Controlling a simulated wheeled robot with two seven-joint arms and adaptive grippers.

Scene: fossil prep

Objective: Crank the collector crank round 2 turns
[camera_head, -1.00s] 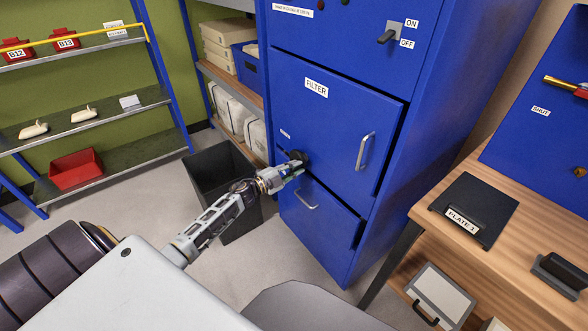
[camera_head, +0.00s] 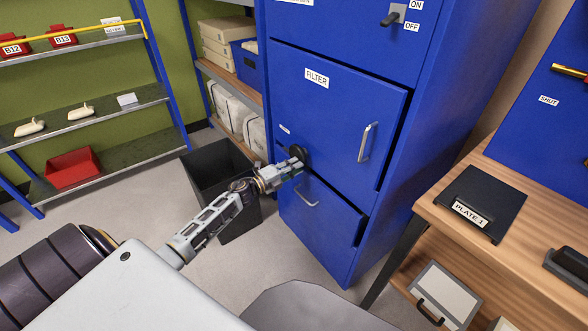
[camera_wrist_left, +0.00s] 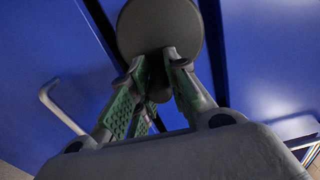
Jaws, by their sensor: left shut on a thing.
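The collector crank shows as a dark round disc (camera_head: 298,153) on the front of the blue cabinet, at the lower left of the FILTER door. My left gripper (camera_head: 288,168) is at the crank, with its arm coming in from the left. In the left wrist view the crank's disc (camera_wrist_left: 160,28) is straight ahead, and the fingers (camera_wrist_left: 155,95) are shut on its dark knob, which they partly hide. My right gripper is not in view.
The FILTER door (camera_head: 330,110) is above the crank, and a drawer with a handle (camera_head: 306,197) is below it. A black bin (camera_head: 215,165) stands close by the left arm. A wooden table with a PLATE 1 block (camera_head: 480,200) is at the right.

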